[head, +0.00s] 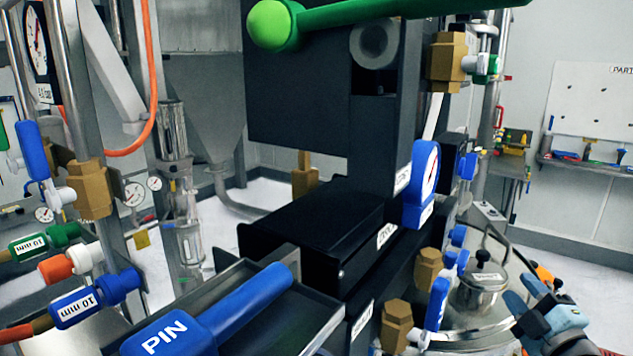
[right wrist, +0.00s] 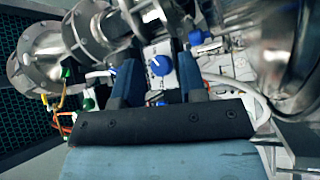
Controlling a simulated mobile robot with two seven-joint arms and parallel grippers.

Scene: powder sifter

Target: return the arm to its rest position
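My right gripper (head: 526,296) is at the lower right of the head view, beside the lidded steel vessel (head: 482,290). In the right wrist view its two dark blue fingers (right wrist: 159,72) stand apart with nothing held between them. A blue knob (right wrist: 160,65) on a light panel shows beyond the gap, apart from the fingers. My left gripper and arm are not in the head view.
The dark sifter machine (head: 310,225) fills the middle, with a green-handled lever (head: 400,12) on top and a blue PIN handle (head: 215,315) in front. Valves and hoses crowd the left. Steel pipework (right wrist: 100,30) and a large rounded metal body (right wrist: 290,50) lie near my right gripper.

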